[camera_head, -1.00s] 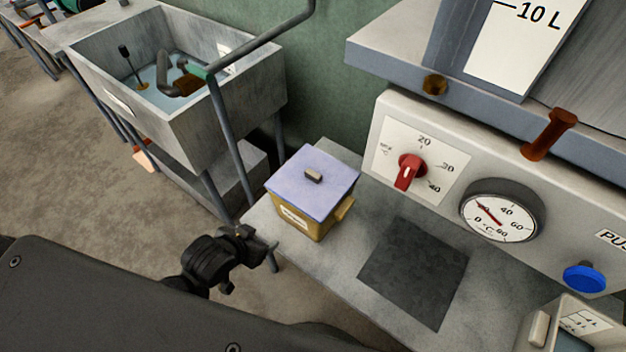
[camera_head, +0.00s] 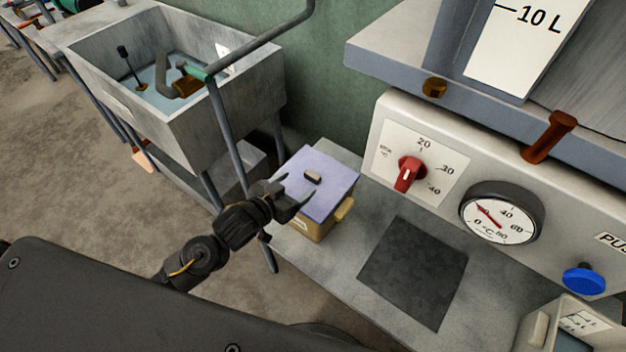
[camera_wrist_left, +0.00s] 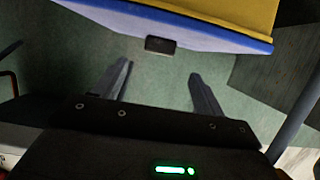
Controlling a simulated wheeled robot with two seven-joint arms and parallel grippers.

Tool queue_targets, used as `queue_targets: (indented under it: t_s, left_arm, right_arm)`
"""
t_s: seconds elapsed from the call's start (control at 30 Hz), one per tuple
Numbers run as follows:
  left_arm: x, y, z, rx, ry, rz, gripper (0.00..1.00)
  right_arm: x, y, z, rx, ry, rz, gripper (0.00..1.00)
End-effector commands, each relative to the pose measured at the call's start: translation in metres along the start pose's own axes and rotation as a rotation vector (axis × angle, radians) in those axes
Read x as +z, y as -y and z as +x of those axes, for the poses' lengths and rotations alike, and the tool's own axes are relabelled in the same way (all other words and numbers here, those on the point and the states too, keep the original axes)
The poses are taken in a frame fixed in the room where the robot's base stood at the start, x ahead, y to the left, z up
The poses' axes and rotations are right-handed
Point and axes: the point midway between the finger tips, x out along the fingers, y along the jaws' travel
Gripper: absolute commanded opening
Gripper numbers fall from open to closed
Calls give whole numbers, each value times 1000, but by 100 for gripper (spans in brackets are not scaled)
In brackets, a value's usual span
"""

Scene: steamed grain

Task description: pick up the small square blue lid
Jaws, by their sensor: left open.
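The square blue lid (camera_head: 322,188) lies on top of a yellow-brown box (camera_head: 313,231) on the grey bench. The lid has a small dark knob (camera_head: 313,177) in its middle. My left gripper (camera_head: 296,193) is open and empty at the lid's left side, with its fingers toward the knob. In the left wrist view, the two fingers (camera_wrist_left: 160,85) are spread apart, and the knob (camera_wrist_left: 160,45) shows beyond them, between their lines. The lid's blue edge (camera_wrist_left: 235,42) and the yellow box wall (camera_wrist_left: 250,12) also show there. My right gripper is not in view.
A dark square plate (camera_head: 413,273) is set in the bench right of the box. A control panel with a red knob (camera_head: 405,174), a dial (camera_head: 501,212) and a blue button (camera_head: 584,279) stands behind.

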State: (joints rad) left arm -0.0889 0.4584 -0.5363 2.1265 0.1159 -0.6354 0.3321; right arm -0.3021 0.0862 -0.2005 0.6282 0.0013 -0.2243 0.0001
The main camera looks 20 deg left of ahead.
Motion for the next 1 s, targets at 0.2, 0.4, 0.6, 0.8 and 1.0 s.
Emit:
queue_targets:
  t_s: [0.2,0.4,0.6,0.8,1.0]
  left_arm:
    - [0,0,8,1,1,0,71]
    - [-1,-2,30,0,0,0,71]
    - [2,-2,55,0,1,0,71]
    - [2,-2,59,0,1,0,71]
    - [2,-2,59,0,1,1,56]
  right_arm:
    - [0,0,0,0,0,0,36]
    - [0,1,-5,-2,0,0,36]
    - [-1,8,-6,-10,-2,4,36]
    - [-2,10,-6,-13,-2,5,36]
    - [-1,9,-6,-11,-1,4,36]
